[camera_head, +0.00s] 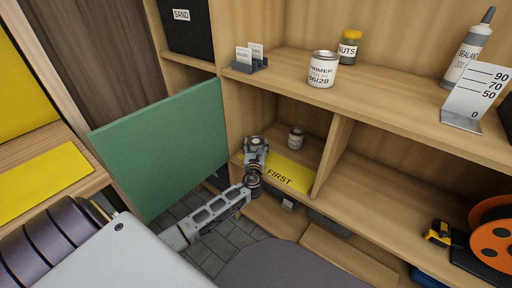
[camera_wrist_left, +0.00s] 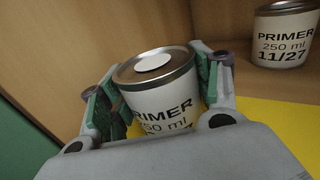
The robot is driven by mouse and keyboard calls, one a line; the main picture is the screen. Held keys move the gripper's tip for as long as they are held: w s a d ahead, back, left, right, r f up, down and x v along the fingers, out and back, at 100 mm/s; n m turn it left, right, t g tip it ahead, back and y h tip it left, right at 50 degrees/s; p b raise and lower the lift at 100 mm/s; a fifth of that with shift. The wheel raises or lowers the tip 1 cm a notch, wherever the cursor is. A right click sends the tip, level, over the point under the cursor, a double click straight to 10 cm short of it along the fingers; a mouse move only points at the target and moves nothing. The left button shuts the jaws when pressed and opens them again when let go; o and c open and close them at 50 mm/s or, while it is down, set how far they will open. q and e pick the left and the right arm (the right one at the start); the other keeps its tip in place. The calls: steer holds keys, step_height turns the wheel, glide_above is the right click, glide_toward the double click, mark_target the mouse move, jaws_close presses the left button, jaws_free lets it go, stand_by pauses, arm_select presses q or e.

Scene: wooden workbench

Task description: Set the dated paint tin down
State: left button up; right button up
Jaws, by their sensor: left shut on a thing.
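My left gripper (camera_head: 257,152) reaches into the open lower compartment. In the left wrist view its fingers (camera_wrist_left: 160,82) are shut on a white PRIMER 250 ml tin (camera_wrist_left: 160,98) with a grey metal rim. The tin's date is mostly covered; it seems to end in 27. It looks upright; I cannot tell whether its base touches the shelf. A second PRIMER tin (camera_wrist_left: 285,38), dated 11/27, stands deeper in the compartment and shows in the head view (camera_head: 296,138). A yellow mat marked FIRST (camera_head: 288,175) lies along the compartment's front and beside the held tin (camera_wrist_left: 265,115).
A PRIMER tin dated 06/28 (camera_head: 322,70), a NUTS jar (camera_head: 349,48), a sealant bottle (camera_head: 468,48) and a scale plate (camera_head: 474,98) stand on the upper shelf. A green door (camera_head: 165,150) stands open at left. A wooden divider (camera_head: 332,155) bounds the compartment at right.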

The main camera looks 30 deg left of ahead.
arm_select(q)
steer(key=o, duration=1.3)
steer(key=shift+f, duration=0.1)
arm_select(e)
steer(key=shift+f, duration=0.1)
arm_select(q)
steer(key=shift+s, duration=0.1)
steer(key=shift+s+d, duration=0.3)
steer(key=shift+s, duration=0.15)
steer(key=p+v, duration=0.3)
steer(key=v, duration=0.6)
steer(key=shift+s, duration=0.1)
steer(key=shift+v, duration=0.8)
arm_select(e)
step_height(320, 180, up, 7)
steer(key=d+g+h, duration=0.1)
steer(key=shift+s+d+n, duration=0.2)
steer(key=shift+d+n, duration=0.1)
steer(key=shift+w, duration=0.15)
